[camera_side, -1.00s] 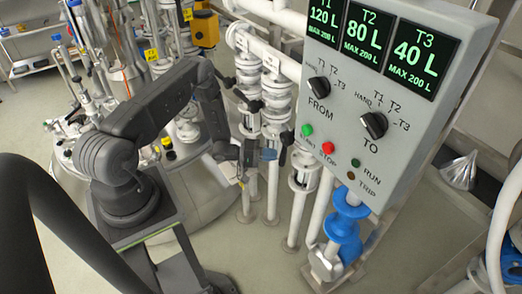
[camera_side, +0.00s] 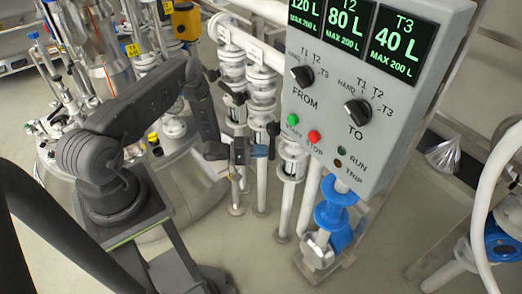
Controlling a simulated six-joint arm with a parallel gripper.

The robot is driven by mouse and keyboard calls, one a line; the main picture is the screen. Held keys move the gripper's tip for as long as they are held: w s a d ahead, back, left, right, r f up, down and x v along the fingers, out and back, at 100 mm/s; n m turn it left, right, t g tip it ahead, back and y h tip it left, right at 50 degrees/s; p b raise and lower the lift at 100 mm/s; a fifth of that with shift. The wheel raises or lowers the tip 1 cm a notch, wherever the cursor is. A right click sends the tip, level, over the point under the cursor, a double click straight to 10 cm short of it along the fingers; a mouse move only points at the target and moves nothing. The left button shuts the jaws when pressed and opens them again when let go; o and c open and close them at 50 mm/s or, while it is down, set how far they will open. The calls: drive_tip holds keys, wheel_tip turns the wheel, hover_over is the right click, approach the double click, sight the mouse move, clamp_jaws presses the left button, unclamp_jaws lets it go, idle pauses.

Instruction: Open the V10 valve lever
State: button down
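My gripper (camera_side: 239,160) hangs at the end of my dark grey arm, in front of the pipes left of the control panel. It is small and dark here, and I cannot tell whether its fingers are open or shut. Black valve handles show on the white pipes: one (camera_side: 236,98) above my gripper and one (camera_side: 273,130) to its upper right. No V10 label is readable, so I cannot tell which handle is the V10 lever. I cannot tell whether my gripper touches any handle.
The grey control panel (camera_side: 400,150) with lit displays and two black knobs stands right of my gripper. A blue valve body (camera_side: 333,215) is below it. A steel vessel (camera_side: 195,190) is behind my arm. The floor (camera_side: 240,255) in front of the pipes is bare.

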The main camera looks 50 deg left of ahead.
drive_tip(key=w+a+v, duration=0.2)
drive_tip(key=v, duration=1)
drive_tip(key=w+a+r+g+y, duration=0.3)
drive_tip(key=w+r+g+y, duration=0.15)
drive_tip(key=w+y, duration=0.4)
drive_tip(key=s+d+r+m+g+y, duration=0.15)
drive_tip(key=d+r, duration=0.25)
drive_tip(key=r, duration=0.5)
drive_tip(key=s+d+r+m+g+y, duration=0.1)
drive_tip(key=d+r+g+y, duration=0.2)
drive_tip(key=r, duration=0.7)
drive_tip(key=s+d+r+m, duration=0.3)
drive_tip(key=s+d+r, duration=0.55)
drive_tip(key=r, duration=0.25)
drive_tip(key=s+d+r+m+h, duration=0.1)
drive_tip(key=s+d+r+m, duration=0.1)
drive_tip(key=s+d, duration=0.2)
drive_tip(key=s+d+r+m+h, duration=0.2)
drive_tip(key=s+d, duration=0.3)
drive_tip(key=s, duration=0.4)
drive_tip(key=shift+s+r+m, duration=0.35)
drive_tip(key=shift+r+m, duration=0.2)
drive_tip(key=shift+m, duration=0.1)
